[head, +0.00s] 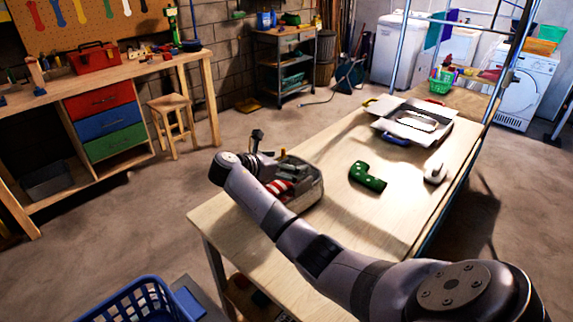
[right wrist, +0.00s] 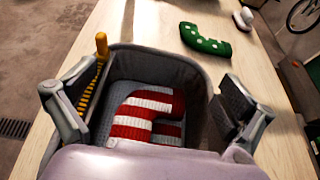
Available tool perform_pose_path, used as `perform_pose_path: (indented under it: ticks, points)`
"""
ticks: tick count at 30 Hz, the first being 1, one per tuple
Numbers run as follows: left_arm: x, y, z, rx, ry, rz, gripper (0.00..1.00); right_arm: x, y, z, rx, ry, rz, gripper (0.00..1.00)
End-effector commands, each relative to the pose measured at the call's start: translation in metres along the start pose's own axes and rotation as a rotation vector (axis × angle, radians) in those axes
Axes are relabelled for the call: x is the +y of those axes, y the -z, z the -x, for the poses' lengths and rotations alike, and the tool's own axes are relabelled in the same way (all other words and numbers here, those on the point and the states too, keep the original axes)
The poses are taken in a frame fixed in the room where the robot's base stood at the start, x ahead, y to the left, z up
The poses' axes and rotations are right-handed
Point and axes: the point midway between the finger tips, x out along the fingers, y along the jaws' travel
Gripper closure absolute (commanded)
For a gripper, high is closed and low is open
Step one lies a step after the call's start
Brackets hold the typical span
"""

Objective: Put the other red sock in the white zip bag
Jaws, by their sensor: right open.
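A red-and-white striped sock (right wrist: 150,115) lies inside a grey open bin (right wrist: 190,65) on the wooden table. The sock (head: 279,186) and bin (head: 312,190) also show in the head view, partly behind my arm. My right gripper (right wrist: 158,98) is open and empty, its fingers spread over the bin, one on each side of the sock. It also shows in the head view (head: 264,163). A white, open, flat-bottomed thing (head: 413,120) at the table's far end may be the white zip bag; I cannot tell for sure. My left gripper is not in view.
A green sock with white dots (head: 367,177) lies on the table (head: 340,215) beyond the bin. A small white object (head: 436,173) is near the right edge. A blue basket (head: 145,300) is at the lower left. A yellow-handled thing (right wrist: 101,46) stands at the bin's left rim.

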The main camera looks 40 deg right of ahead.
Motion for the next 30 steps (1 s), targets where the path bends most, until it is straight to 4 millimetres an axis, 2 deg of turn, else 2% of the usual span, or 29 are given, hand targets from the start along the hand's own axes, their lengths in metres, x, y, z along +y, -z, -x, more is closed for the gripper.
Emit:
perform_pose_path:
  ticks: [2,12,18,23,30]
  points:
    - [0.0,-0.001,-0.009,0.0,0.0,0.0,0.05,0.0,-0.006,0.002,-0.001,-0.001,-0.006,0.0]
    - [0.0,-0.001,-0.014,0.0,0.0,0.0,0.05,0.001,-0.007,0.077,0.001,-0.004,-0.003,0.0]
    - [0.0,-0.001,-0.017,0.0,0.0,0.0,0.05,0.001,-0.007,0.11,0.0,-0.002,-0.002,0.0]
    - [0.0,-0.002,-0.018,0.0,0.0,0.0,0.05,0.0,-0.008,0.122,-0.001,-0.001,-0.002,0.0]
    - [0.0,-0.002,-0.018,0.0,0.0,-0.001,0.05,0.0,-0.008,0.124,-0.001,0.0,-0.001,0.0]
